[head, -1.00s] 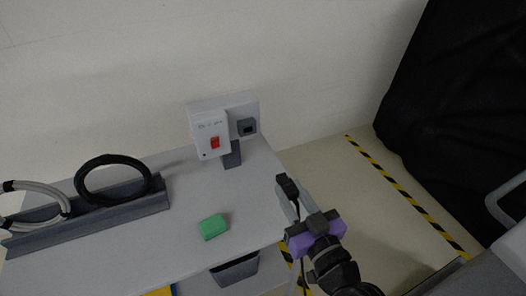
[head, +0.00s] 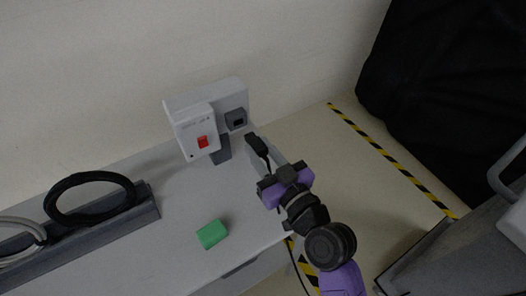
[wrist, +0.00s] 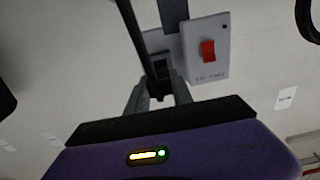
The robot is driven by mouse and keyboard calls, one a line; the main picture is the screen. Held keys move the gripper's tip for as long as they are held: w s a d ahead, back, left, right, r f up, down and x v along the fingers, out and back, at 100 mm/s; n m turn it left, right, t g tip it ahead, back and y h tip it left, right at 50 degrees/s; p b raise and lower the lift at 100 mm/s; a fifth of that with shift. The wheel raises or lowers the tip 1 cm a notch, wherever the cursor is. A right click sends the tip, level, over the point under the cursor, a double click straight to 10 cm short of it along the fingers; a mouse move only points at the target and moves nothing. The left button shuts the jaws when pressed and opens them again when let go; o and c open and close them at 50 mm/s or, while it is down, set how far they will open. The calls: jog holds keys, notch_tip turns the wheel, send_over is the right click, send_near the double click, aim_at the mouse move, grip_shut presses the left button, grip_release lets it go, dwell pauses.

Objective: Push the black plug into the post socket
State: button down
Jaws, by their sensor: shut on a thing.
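The black plug (head: 257,145) is held at the tip of my gripper (head: 268,164), with its cable hanging down past the arm. My gripper is shut on the plug, just right of and below the post socket (head: 236,120). The socket is a dark grey block with a black opening, on a pale box on a short post. Plug and socket are apart in the head view. In the wrist view the plug (wrist: 160,86) is between the fingers, dark and partly hidden by the cable; the socket is hard to make out behind it.
A white box with a red switch (head: 203,142) sits left of the socket; the switch also shows in the wrist view (wrist: 208,50). A green block (head: 211,234) lies on the grey cart top. A black cable coil (head: 62,214) stands in a rack (head: 150,208) at left. A black drape (head: 425,80) hangs at right.

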aim_at(248, 135)
jog(key=shift+x, duration=1.4)
jog(key=shift+w+a, duration=0.2)
jog(key=shift+w, duration=0.15)
jog(key=shift+b, duration=0.6)
dwell(0.6)
jog(key=shift+b+x, duration=0.35)
jog(key=shift+x, duration=1.3)
jog(key=c, duration=1)
grip_release()
jog(key=shift+c, duration=0.2)
